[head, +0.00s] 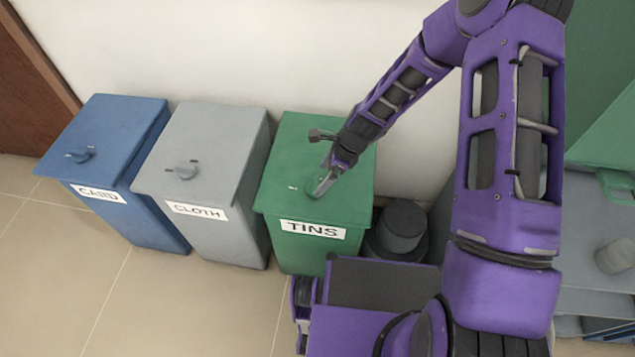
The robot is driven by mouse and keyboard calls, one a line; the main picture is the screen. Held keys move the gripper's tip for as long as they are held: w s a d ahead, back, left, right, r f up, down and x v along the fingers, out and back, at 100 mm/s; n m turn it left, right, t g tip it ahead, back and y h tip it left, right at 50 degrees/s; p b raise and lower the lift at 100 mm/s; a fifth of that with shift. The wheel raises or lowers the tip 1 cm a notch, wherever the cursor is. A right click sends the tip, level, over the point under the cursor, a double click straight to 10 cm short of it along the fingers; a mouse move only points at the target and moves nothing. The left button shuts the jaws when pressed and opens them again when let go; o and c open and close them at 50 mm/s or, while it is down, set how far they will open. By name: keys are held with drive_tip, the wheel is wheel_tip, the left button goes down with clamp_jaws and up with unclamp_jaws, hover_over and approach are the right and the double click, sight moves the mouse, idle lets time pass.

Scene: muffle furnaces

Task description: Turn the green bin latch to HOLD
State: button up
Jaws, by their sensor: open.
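The green bin (285,165) stands upright by the wall, with a white label reading TINS on its front. Its latch (318,189) is a small grey-green knob on the lid near the front, partly covered by my gripper. A small pale mark (292,188) shows on the lid to the left of the latch; its lettering is too small to read. My gripper (328,180) is open and reaches down over the lid, with its fingertips at the latch. I cannot tell whether the fingers touch it.
A grey bin (200,150) labelled CLOTH and a blue bin (115,130) stand to the left, each with a lid knob. A dark round object (402,222) sits right of the green bin. Grey and green equipment (600,220) fills the right edge. The tiled floor (150,300) in front is clear.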

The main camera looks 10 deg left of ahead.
sight(316, 185)
drive_tip(key=shift+x, duration=2.1)
drive_tip(key=shift+c, duration=0.3)
drive_tip(key=c, duration=1.1)
